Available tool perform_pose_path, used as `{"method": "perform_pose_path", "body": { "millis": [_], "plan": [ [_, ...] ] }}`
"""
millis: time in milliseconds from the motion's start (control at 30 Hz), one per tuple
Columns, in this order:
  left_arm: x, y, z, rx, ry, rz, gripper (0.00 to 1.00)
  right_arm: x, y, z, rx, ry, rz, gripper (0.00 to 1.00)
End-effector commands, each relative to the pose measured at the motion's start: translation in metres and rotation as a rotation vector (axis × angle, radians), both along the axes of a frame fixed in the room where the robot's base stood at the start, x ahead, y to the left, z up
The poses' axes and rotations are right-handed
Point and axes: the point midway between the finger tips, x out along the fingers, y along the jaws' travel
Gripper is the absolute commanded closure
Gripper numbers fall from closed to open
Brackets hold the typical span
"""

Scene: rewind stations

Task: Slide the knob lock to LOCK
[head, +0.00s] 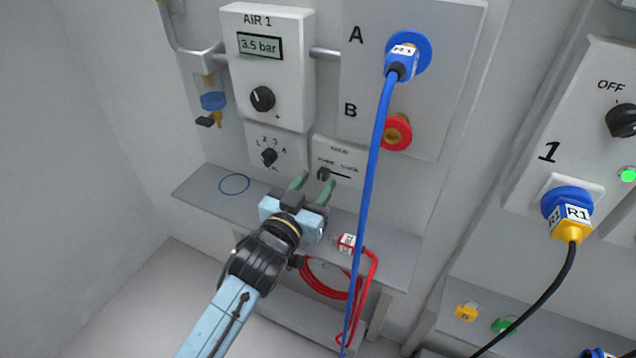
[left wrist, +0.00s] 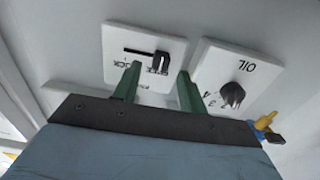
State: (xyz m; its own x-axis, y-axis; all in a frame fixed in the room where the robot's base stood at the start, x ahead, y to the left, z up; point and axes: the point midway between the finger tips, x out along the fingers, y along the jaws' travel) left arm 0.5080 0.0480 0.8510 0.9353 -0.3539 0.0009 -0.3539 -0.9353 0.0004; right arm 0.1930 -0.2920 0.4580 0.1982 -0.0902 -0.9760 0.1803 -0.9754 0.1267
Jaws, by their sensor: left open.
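The knob lock is a white plate (head: 344,175) with a dark slot and a small dark slider (head: 323,173), below the AIR 1 box on the wall. The slider stands at the left end of the slot, away from the LOCK lettering at the right. In the left wrist view, where the plate appears upside down, the slider (left wrist: 160,63) shows between and beyond my fingers. My left gripper (head: 314,187) is open just in front of the plate, its green fingers on either side of the slider. I see no clear contact. My right gripper is not in view.
The OIL knob plate (head: 285,153) is just left of the lock plate. A blue hose (head: 369,190) hangs from port A, close to the right of my gripper. A grey shelf (head: 390,243) lies below, with a red hose (head: 318,284) hanging there.

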Motion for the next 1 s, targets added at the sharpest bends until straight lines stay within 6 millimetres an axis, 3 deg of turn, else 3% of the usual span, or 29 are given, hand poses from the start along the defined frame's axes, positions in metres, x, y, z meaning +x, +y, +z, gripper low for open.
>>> {"method": "perform_pose_path", "body": {
  "millis": [200,533,833,1000],
  "plan": [
    [0.017,-0.007,-0.001,0.0,0.001,0.0,0.58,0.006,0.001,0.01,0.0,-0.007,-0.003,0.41],
    [0.019,-0.007,0.0,0.001,0.002,0.0,0.59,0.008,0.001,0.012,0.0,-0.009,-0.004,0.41],
    [0.019,-0.007,0.0,0.0,0.001,0.0,0.99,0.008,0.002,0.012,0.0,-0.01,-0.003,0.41],
    [0.019,-0.007,0.0,0.0,0.001,0.0,1.0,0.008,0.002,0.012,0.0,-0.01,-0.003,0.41]
  ]
}}
